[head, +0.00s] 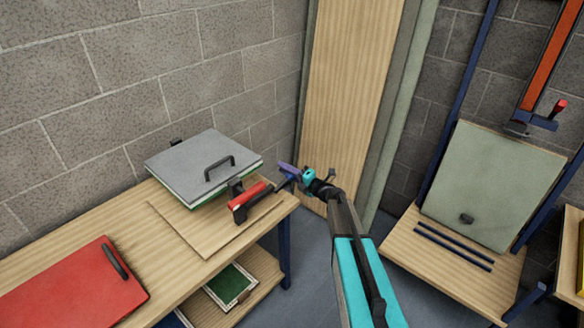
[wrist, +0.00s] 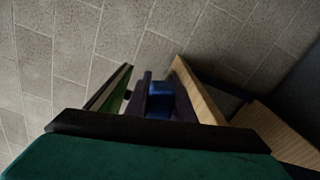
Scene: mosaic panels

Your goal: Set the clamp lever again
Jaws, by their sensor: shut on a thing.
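A red and black clamp (head: 250,198) sits on the wooden bench at the front right corner of a flat grey lidded stack (head: 195,165) with a black handle. A dark blue bar (head: 283,184) runs from the clamp toward my gripper; it looks like the clamp's lever. My gripper (head: 289,174) is at the bar's outer end, just off the bench's right edge. In the wrist view, a blue block (wrist: 160,98) sits between the dark fingers, and my gripper is shut on it. The stack's green and white edge (wrist: 116,88) shows to the left. The grip's exact contact is hidden.
A red panel (head: 72,285) with a black handle lies at the bench's left. A green framed tray (head: 230,286) is on the shelf below. A tall wooden board (head: 350,90) leans behind my arm. A pale green panel (head: 495,180) stands on the right bench (head: 440,260).

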